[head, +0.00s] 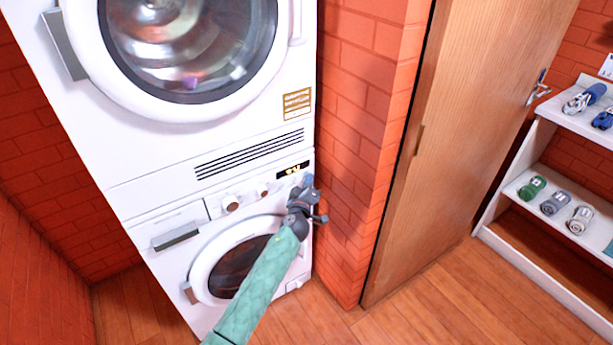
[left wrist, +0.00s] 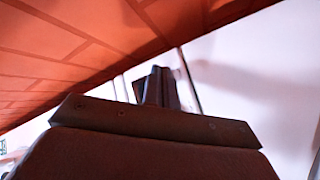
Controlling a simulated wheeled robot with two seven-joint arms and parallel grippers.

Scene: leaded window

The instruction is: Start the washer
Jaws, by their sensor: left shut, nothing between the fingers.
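The washer (head: 170,268) is the lower white front-loading machine in the head view, with a round dark door (head: 237,266). Its control panel has knobs (head: 231,203) and a small lit display (head: 292,170). My left gripper (head: 306,181) is at the right end of the panel, just below the display, and hides that part of it. It is shut and empty. Whether it touches the panel I cannot tell. In the left wrist view the dark shut fingers (left wrist: 160,88) point at a white surface beside the brick wall. My right gripper is not in view.
A second white machine (head: 140,165) is stacked on top, with a large round door. A brick wall (head: 362,120) stands close on the right of the machines. Further right are a wooden door (head: 470,130) and a white shelf (head: 560,190) with rolled items. Wooden floor (head: 420,310) lies clear in front.

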